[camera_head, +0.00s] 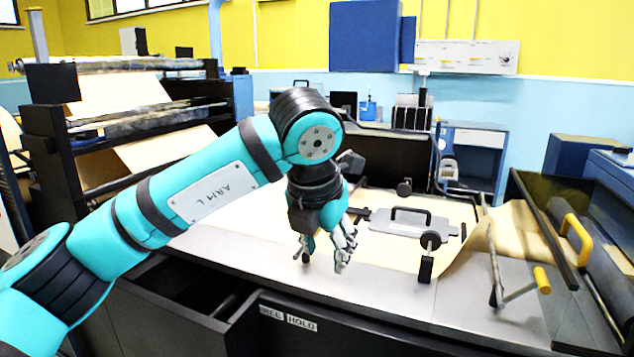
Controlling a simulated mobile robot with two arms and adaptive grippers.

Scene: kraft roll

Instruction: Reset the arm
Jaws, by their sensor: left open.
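My left arm, teal with black joints and marked "ARM L", comes in from the left and bends down over the work table. My left gripper (322,257) points downward above the front part of the table, with its fingers apart and nothing seen between them. A grey plate with a black handle (408,220) lies on the kraft paper (395,257) to the right of the gripper, apart from it. My right arm and gripper do not show.
A black upright clamp (427,257) stands right of the gripper. A crank with a yellow grip (542,280) and a roller with a yellow handle (577,238) are at the right. An open drawer (190,307) juts out below the table's front. A paper roll rack (60,150) stands left.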

